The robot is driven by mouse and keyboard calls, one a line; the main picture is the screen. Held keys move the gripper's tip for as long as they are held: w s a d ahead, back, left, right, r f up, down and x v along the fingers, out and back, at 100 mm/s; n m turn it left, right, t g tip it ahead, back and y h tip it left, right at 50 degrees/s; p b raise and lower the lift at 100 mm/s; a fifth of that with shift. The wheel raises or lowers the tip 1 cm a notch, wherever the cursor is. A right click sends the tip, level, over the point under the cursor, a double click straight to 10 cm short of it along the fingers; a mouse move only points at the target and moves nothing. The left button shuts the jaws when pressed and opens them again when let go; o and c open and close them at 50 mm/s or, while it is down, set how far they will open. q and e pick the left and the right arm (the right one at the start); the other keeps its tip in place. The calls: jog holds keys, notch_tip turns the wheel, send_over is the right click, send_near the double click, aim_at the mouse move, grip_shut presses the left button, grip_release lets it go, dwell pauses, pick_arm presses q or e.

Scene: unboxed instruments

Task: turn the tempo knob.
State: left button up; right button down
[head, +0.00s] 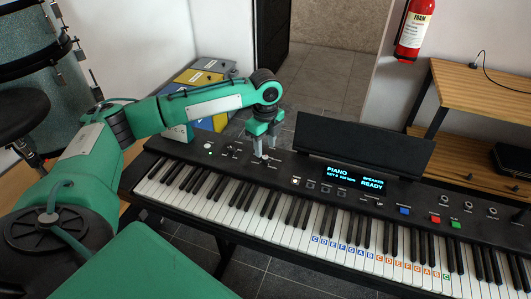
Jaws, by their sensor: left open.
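The keyboard (320,164) is a long black electric piano, with a control panel along its back edge. Several small knobs sit on the panel, and their labels are too small to read, so I cannot tell for sure which is the tempo knob. My left gripper (264,148) points down over the left-middle part of the panel, its two fingers apart. A small pale knob (265,157) shows at its fingertips; I cannot tell whether they touch it. My right gripper is not in view.
The lit display (355,176) reads PIANO and READY. A black music stand (365,151) rises just right of my left gripper. Coloured buttons, including a blue one (404,210), lie further right. A drum (30,35), a wooden shelf (480,95) and a fire extinguisher (414,30) stand around.

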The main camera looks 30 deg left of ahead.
aim_at(265, 157)
pick_arm(q)
jog(key=shift+f, duration=2.05)
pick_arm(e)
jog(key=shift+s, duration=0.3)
pick_arm(q)
grip_shut()
jog(key=shift+r+p, duration=0.15)
jog(key=shift+p, duration=0.35)
jog(key=n+p, duration=0.1)
jog(key=p, duration=0.1)
jog(key=n+p, duration=0.1)
jog(key=p, duration=0.2)
jog(key=shift+s+r+n, duration=0.1)
jog(key=shift+r+n, duration=0.15)
jog(key=shift+n, duration=0.05)
jog(key=n+p, duration=0.6)
jog(key=p, duration=0.2)
jog(key=shift+f+p, duration=0.1)
jog(key=shift+p, duration=0.2)
jog(key=shift+f+n+p, duration=0.2)
jog(key=shift+n+p, duration=1.35)
jog(key=shift+n, duration=0.05)
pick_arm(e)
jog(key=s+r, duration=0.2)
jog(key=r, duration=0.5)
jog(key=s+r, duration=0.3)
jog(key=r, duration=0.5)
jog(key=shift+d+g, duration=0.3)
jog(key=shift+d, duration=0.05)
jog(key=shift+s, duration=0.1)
